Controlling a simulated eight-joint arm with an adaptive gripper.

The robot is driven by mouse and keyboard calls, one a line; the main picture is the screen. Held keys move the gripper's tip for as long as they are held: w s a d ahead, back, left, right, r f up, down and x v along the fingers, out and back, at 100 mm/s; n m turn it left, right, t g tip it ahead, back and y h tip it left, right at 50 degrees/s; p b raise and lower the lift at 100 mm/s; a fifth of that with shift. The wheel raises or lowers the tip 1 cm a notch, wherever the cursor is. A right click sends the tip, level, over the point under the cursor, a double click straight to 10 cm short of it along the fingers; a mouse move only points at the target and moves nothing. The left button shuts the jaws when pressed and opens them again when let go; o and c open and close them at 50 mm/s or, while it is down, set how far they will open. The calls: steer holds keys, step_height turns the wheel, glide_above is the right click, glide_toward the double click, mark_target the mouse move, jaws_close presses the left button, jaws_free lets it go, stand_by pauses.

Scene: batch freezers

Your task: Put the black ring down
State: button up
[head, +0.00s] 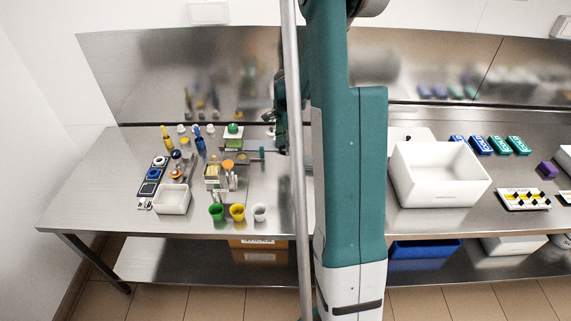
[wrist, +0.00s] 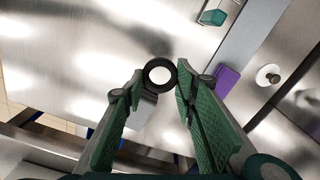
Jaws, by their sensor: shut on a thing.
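The black ring (wrist: 161,58) shows in the wrist view at the fingertips of my gripper (wrist: 160,83). The green-padded fingers are closed in on the ring from left and right and hold it at their tips. A bright surface shows through its hole. How far the ring is above the steel surface I cannot tell. In the head view my arm hides most of the middle of the table, and I cannot make out the ring there.
In the wrist view, bare steel (wrist: 65,55) lies left of the ring; a purple block (wrist: 228,80) and a green box (wrist: 213,17) lie right. In the head view, a white bin (head: 440,187) stands right of my arm, and bottles, cups and a white tray (head: 171,204) crowd the left.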

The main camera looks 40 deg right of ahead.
glide_above(286, 166)
steer(key=shift+a+f, duration=0.1)
steer(key=shift+f, duration=2.45)
steer(key=shift+f+b, duration=0.1)
steer(key=shift+b, duration=0.2)
steer(key=shift+f, duration=1.75)
steer(key=shift+f+b, duration=0.15)
steer(key=shift+b, duration=0.15)
steer(key=o, duration=0.7)
steer(key=shift+o, duration=0.4)
step_height(286, 166, up, 12)
steer(key=p, duration=0.1)
